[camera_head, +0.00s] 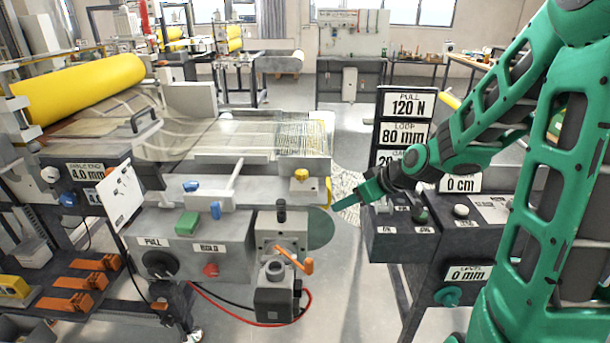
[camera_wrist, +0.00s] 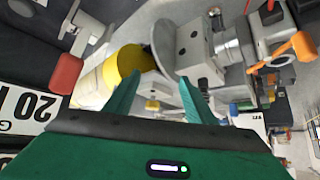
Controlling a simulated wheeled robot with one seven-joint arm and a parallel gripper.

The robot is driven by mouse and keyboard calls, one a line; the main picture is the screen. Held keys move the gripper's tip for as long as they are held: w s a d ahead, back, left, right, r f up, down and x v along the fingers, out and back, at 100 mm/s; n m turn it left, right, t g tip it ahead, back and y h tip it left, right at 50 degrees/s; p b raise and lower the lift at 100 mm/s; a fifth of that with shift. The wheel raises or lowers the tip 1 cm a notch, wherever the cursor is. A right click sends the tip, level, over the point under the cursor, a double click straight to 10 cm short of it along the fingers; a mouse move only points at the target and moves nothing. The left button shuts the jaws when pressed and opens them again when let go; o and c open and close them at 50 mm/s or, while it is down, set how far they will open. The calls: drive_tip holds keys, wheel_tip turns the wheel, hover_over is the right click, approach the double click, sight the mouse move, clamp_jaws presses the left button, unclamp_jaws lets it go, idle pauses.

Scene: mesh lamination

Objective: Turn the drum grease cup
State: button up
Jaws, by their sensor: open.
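My gripper (camera_head: 345,202) reaches left from the arm toward the right end of the grey machine, near its round green disc (camera_head: 320,228). A yellow cylindrical part (camera_head: 328,190) stands at that end, and I take it for the drum grease cup but cannot be sure. In the wrist view, my gripper (camera_wrist: 160,82) has its two green fingers spread with nothing held. A yellow cylinder (camera_wrist: 120,70) with a dark end lies beyond the left finger, apart from it as far as I can tell.
An orange crank handle (camera_head: 293,259) sticks out at the machine's front right. A dark console (camera_head: 400,238) with knobs and a sign board (camera_head: 404,125) stands close on the right. A narrow floor gap (camera_head: 352,262) separates console and machine. A red cable hangs below the machine.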

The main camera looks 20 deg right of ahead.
sight(303, 173)
drive_tip(key=w+a+t, duration=0.1)
drive_tip(key=w+a, duration=0.1)
drive_tip(key=w, duration=0.3)
drive_tip(key=w+a+t+y, duration=0.1)
drive_tip(key=w+a, duration=0.2)
drive_tip(key=w, duration=0.3)
drive_tip(key=w+a+t+y, duration=0.1)
drive_tip(key=w+a+t, duration=0.1)
drive_tip(key=w, duration=0.4)
drive_tip(key=shift+w+a+f+n, duration=0.15)
drive_tip(key=shift+w+a+n, duration=0.05)
drive_tip(key=shift+n, duration=0.1)
drive_tip(key=shift+c, duration=0.4)
drive_tip(key=c, duration=1)
